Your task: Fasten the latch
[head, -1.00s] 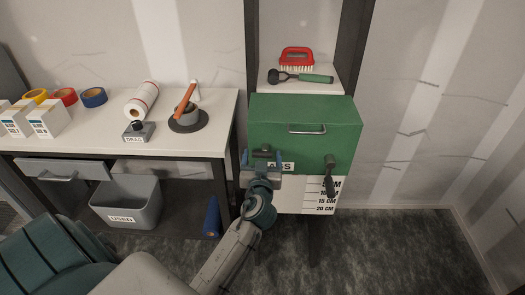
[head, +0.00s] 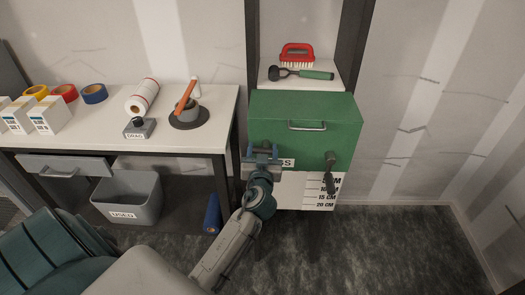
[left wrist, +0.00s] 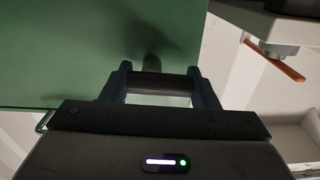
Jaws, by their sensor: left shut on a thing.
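The green box (head: 290,112) has a metal handle (head: 307,126) on its lid. A dark latch handle (head: 330,178) at the right of its front hangs downward. My left gripper (head: 263,152) is at the left of the front, over part of the label. In the left wrist view my left gripper (left wrist: 160,85) is shut on another dark latch handle (left wrist: 152,66), which lies between the fingers with its stem against the green face. My right gripper is out of view.
A shelf above holds a red brush (head: 297,54) and a green-handled tool (head: 316,75). A white table (head: 90,133) with tape rolls and boxes stands left, a grey bin (head: 128,190) under it.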

